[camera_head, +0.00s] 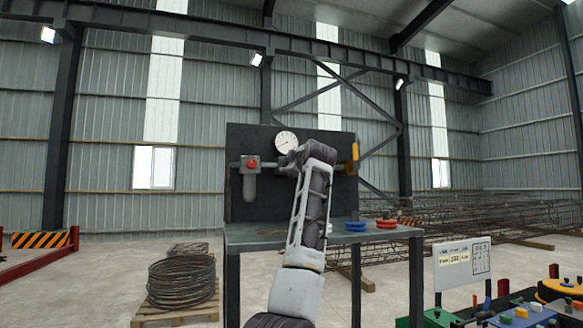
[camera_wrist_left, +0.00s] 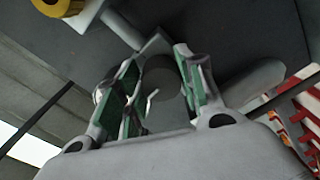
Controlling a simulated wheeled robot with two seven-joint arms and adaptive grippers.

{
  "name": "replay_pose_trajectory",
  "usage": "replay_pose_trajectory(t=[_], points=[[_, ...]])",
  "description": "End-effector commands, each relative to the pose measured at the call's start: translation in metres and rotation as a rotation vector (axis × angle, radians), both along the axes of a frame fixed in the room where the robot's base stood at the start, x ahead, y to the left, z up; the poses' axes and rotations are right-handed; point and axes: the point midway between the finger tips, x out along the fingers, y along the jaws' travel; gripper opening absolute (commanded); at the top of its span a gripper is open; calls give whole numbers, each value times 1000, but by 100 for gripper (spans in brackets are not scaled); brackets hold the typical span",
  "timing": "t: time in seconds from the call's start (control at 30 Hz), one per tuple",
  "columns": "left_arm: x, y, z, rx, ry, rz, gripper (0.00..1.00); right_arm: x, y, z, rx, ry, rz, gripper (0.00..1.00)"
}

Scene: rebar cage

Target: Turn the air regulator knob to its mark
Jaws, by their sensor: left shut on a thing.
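A dark upright panel (camera_head: 245,140) carries the air fittings. A round white gauge (camera_head: 286,142) sits near its top middle. My left gripper (camera_head: 290,160) is at the panel just below the gauge and hides the regulator knob in the head view. In the left wrist view a dark round knob (camera_wrist_left: 160,78) sits between the green-padded fingers of my left gripper (camera_wrist_left: 163,88), which is shut on it. A thin pale pointer-like piece (camera_wrist_left: 151,97) shows beside the knob. The knob's mark cannot be made out. My right gripper is not in view.
Left on the panel is a grey filter bowl (camera_head: 249,187) with a red button (camera_head: 253,164); right is a yellow handle (camera_head: 352,156). The bench (camera_head: 260,236) below holds blue rings (camera_head: 355,226) and red rings (camera_head: 387,224). Coiled wire (camera_head: 181,281) stands left.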

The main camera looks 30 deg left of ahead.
Motion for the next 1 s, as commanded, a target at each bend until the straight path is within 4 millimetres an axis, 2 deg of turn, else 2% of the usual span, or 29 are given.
replay_pose_trajectory(t=[1.0], points=[[1, 0, -2, -538, -620, 3, 14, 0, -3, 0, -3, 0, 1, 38]])
